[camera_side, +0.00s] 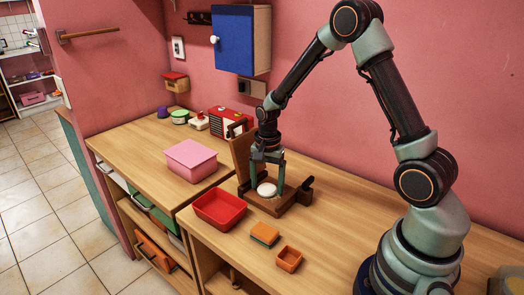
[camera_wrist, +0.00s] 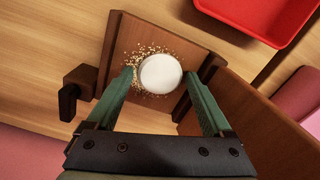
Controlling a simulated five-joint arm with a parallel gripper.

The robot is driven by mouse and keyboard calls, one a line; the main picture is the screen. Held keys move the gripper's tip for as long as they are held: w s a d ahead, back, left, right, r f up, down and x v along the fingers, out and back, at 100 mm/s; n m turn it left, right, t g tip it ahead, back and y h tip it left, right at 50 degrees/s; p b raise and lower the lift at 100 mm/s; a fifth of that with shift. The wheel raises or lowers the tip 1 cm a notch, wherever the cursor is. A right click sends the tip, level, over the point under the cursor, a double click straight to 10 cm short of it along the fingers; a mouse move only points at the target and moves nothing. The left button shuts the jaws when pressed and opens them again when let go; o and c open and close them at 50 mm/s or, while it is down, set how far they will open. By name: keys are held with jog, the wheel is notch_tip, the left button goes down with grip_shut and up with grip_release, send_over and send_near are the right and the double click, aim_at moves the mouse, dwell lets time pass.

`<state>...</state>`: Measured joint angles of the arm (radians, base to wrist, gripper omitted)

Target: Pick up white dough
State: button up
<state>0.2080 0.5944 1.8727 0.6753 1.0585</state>
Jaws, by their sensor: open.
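The white dough (camera_side: 267,190) is a round, flat-topped white piece lying on a brown wooden board (camera_side: 290,204) with raised edges. In the wrist view the dough (camera_wrist: 160,73) sits between my gripper's fingertips, with golden crumbs (camera_wrist: 133,62) scattered around it on the board. My gripper (camera_side: 266,186) points down over the board and is open, one green finger on either side of the dough. In the wrist view the gripper (camera_wrist: 158,76) shows a small gap at the right finger; whether the left finger touches the dough I cannot tell.
A red tray (camera_side: 219,208) stands to the left of the board. A pink box (camera_side: 191,160) sits farther left. A sponge (camera_side: 265,235) and a small orange box (camera_side: 289,259) lie in front. An upright brown panel (camera_side: 240,150) stands behind the gripper. Bare counter lies at front right.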

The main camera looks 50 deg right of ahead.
jog(key=shift+f, duration=0.25)
jog(key=c, duration=1.1)
